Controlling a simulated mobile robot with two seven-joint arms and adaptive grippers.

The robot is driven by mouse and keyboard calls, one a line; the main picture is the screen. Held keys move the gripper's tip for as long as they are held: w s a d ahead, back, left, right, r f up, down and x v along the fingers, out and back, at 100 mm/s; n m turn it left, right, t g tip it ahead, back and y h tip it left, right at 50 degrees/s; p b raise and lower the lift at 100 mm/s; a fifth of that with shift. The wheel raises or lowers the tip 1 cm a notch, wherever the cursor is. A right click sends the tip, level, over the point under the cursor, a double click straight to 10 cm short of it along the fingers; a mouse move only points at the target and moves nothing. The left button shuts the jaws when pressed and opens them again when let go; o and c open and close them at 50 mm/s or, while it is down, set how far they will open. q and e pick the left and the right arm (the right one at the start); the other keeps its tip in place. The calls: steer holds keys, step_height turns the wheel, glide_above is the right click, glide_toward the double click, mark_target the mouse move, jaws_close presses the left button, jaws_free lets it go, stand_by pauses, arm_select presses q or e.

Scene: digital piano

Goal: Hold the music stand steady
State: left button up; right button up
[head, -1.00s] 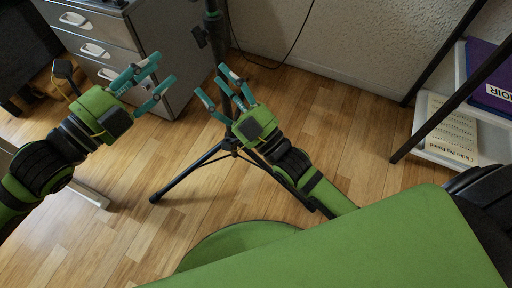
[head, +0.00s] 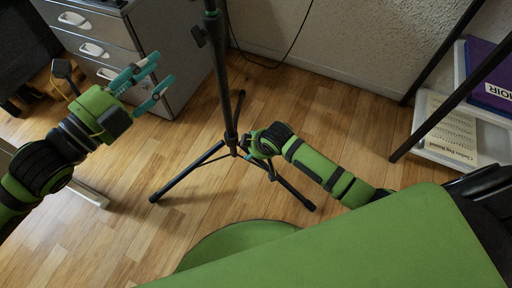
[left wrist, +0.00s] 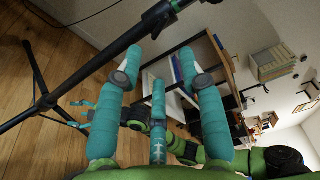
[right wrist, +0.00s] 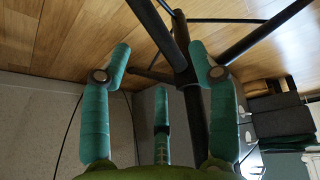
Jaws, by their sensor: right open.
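The music stand is black, with an upright pole (head: 222,85) and a tripod base (head: 190,170) on the floor; its top is out of the head view. My left gripper (head: 158,78) is open and empty, left of the pole and apart from it. In the left wrist view the pole (left wrist: 105,78) slants past the open fingers. My right gripper (head: 262,150) is low, just right of the tripod hub, its fingers mostly hidden in the head view. In the right wrist view its open fingers (right wrist: 160,65) face the pole and legs (right wrist: 181,50); I cannot tell if they touch.
A grey drawer cabinet (head: 160,50) stands behind at the left. A black-framed shelf with a purple book (head: 490,78) and a printed sheet (head: 447,128) is at the right. A cable (head: 285,55) hangs by the wall. Bare wooden floor (head: 340,125) lies right of the stand.

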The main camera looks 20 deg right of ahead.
steer(key=shift+d+f, duration=0.15)
steer(key=shift+f, duration=0.2)
steer(key=shift+x, duration=3.2)
steer(key=shift+s, duration=0.15)
jaws_close()
